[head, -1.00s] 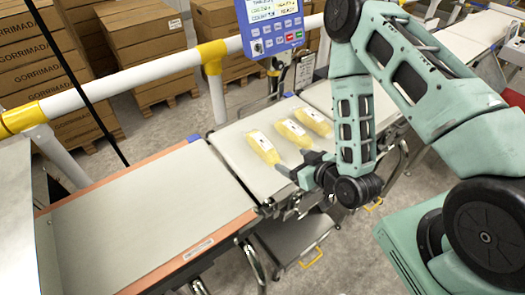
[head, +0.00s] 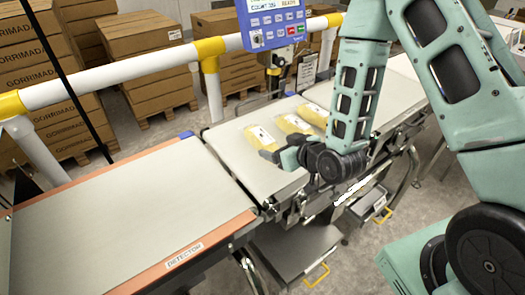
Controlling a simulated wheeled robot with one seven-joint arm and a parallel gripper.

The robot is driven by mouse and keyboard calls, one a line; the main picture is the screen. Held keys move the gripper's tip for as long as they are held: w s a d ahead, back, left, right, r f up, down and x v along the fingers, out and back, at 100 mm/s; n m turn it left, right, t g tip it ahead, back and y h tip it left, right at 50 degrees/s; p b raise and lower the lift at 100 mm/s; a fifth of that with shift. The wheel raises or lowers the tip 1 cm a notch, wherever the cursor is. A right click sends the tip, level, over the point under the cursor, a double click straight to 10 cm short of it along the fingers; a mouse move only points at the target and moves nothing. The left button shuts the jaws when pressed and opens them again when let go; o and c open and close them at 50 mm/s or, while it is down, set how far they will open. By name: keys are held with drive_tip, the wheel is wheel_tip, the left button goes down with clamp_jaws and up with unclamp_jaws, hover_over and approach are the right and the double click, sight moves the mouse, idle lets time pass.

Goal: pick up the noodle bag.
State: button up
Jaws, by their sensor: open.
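Several similar yellow bags with white labels lie in a row on the light belt of the checkweigher (head: 222,128); which one is meant by the noodle bag I cannot tell. The left noodle bag (head: 262,138) lies nearest my gripper. A middle bag (head: 293,124) and a right bag (head: 314,114) lie farther right, the right one partly behind my arm. My gripper (head: 270,157) is low over the belt, just in front of the left bag's near end. It is open with no bag held. Whether its fingers touch the bag is not clear.
The wide belt marked DETECTOR (head: 130,205) is empty at left. A blue control panel (head: 272,22) stands behind the bags, beside a white and yellow rail (head: 120,82). Stacked cartons (head: 145,50) stand beyond the rail.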

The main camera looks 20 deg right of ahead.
sight(272, 143)
drive_tip(key=p+x, duration=0.2)
drive_tip(key=x, duration=0.3)
drive_tip(key=shift+w+r, duration=0.1)
drive_tip(key=shift+w, duration=0.25)
drive_tip(key=shift+w+a+f, duration=0.15)
drive_tip(key=shift+w+f, duration=0.2)
drive_tip(key=shift+w, duration=0.2)
drive_tip(key=c, duration=1.2)
